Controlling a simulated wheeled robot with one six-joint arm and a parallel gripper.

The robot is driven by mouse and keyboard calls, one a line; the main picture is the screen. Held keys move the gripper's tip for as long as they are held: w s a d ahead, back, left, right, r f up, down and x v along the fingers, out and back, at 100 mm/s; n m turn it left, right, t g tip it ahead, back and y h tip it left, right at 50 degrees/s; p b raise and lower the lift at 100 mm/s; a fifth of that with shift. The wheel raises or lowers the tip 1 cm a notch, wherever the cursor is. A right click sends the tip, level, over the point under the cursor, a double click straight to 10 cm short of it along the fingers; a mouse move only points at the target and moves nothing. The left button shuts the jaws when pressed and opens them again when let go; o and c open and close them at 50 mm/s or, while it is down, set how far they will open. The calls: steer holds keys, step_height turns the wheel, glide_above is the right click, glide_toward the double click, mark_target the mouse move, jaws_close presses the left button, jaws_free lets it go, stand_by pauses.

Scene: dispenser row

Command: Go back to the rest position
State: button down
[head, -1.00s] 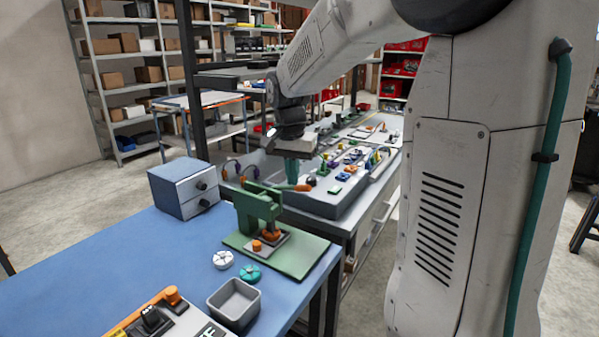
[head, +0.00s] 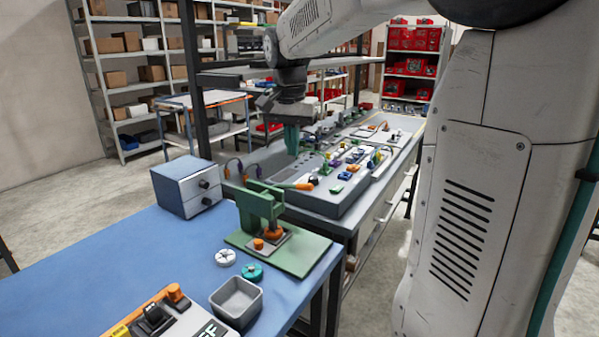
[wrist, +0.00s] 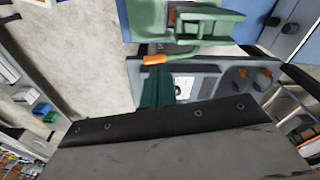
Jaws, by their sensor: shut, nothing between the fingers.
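My gripper (head: 291,140) has green fingers pointing down. It hangs in the air over the grey workbench with the dispenser row, behind the green press. Its fingers are shut with nothing between them. In the wrist view the green fingers (wrist: 158,90) show beyond the dark edge of my wrist, above a grey panel. The green press (head: 262,212) stands on its green base plate at the right end of the blue table. Its orange-tipped handle (head: 303,186) points to the right, and it also shows in the wrist view (wrist: 157,59).
The grey bench (head: 330,205) holds several small coloured parts. Shelves (head: 125,75) stand behind.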

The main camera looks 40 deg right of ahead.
stand_by(0.6)
steer(key=s+a+f+n, duration=0.2)
steer(key=s+a+n, duration=0.1)
steer(key=s, duration=0.5)
steer(key=s+a+f+n, duration=0.3)
steer(key=s+a, duration=0.3)
steer(key=s, duration=0.3)
steer(key=s+a+f+n+y, duration=0.1)
steer(key=s+a+n, duration=0.3)
steer(key=s, duration=0.5)
steer(key=shift+a+f+n+t, duration=0.25)
steer(key=shift+f+n+t, duration=0.15)
steer(key=shift+f+n, duration=0.4)
